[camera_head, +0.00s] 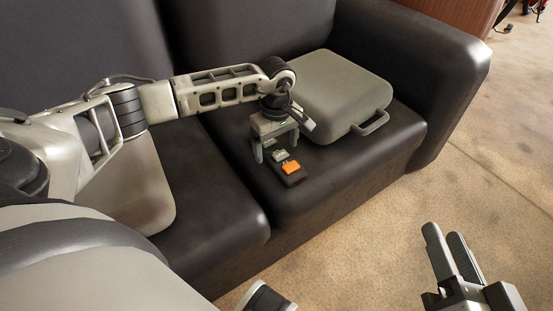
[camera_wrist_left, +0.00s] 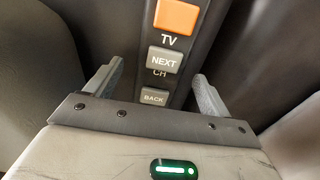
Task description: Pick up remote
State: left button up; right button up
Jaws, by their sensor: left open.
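The remote (camera_head: 292,178) is dark with an orange button and grey buttons. It lies on the dark seat cushion, in front of the grey case. In the left wrist view the remote (camera_wrist_left: 182,65) shows the words TV, NEXT, CH and BACK. My left gripper (camera_head: 275,150) is open over the remote's far end. In the left wrist view its fingers stand on either side of the remote, with gaps, and its palm hides the near end. My right gripper (camera_head: 447,235) is low at the right, away from the couch, with nothing seen in it; its fingers look close together.
A closed grey case (camera_head: 335,88) with a handle lies on the same cushion, close to my left gripper. The couch armrest (camera_head: 430,75) rises to the right. The seat in front of the remote is clear. Bare tan floor (camera_head: 500,150) lies to the right.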

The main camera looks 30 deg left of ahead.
pick_arm(q)
jog(key=shift+f, duration=0.75)
jog(key=shift+r, duration=0.1)
jog(key=c, duration=1.2)
jog(key=shift+r, duration=0.1)
